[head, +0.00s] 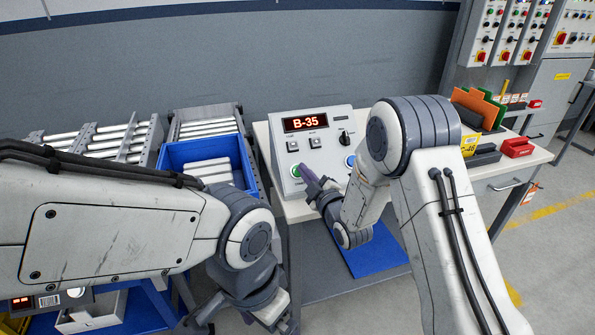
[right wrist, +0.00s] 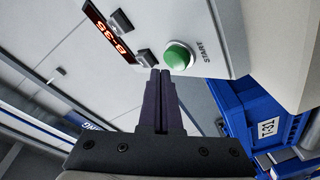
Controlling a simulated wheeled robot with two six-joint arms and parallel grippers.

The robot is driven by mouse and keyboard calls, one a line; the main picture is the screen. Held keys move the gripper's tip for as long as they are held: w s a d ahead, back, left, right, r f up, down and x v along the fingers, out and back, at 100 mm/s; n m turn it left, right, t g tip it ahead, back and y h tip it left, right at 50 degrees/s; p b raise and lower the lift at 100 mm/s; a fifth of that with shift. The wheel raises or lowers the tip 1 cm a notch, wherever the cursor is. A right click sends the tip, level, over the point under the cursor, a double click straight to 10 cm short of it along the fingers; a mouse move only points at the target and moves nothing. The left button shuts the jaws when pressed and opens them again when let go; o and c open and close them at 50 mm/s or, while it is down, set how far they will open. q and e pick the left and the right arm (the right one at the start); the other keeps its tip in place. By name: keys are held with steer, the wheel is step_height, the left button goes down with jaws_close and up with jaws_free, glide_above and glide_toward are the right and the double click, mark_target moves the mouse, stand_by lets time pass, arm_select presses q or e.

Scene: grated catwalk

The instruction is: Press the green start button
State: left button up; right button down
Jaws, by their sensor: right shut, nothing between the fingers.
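The green start button (right wrist: 179,55) sits on the sloped face of a grey control box (head: 285,128), with the word START beside it in the right wrist view. In the head view a bit of the green button (head: 296,171) shows at the box's lower left. My right gripper (head: 305,171) is shut and empty, its dark fingers pointing at the button. In the right wrist view its fingertips (right wrist: 160,72) lie right beside the button's edge; whether they touch it I cannot tell. My left gripper (head: 205,318) hangs low at the bottom, its fingers unclear.
The box has a red B-35 display (head: 306,123), two small square buttons, a black knob (head: 345,138) and a blue button (head: 350,160). A blue bin (head: 185,152) with metal rollers stands left. Red and dark holders (head: 517,147) stand on the bench at right.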

stand_by(0.8)
steer(key=shift+w+a+f+b, duration=0.1)
steer(key=shift+w+f+b, duration=0.25)
steer(key=shift+b, duration=0.2)
steer(key=shift+w+a+f+b, duration=0.2)
steer(key=shift+w+f+b, duration=0.35)
steer(key=shift+b, duration=0.15)
stand_by(0.8)
stand_by(0.3)
steer(key=shift+s+d+r+p, duration=0.3)
steer(key=shift+s+r+p, duration=0.1)
steer(key=shift+s+r, duration=0.45)
steer(key=s+r, duration=0.1)
steer(key=s+d+r+p, duration=0.1)
steer(key=s+r, duration=0.1)
steer(key=shift+s+r, duration=0.2)
steer(key=shift+r, duration=0.1)
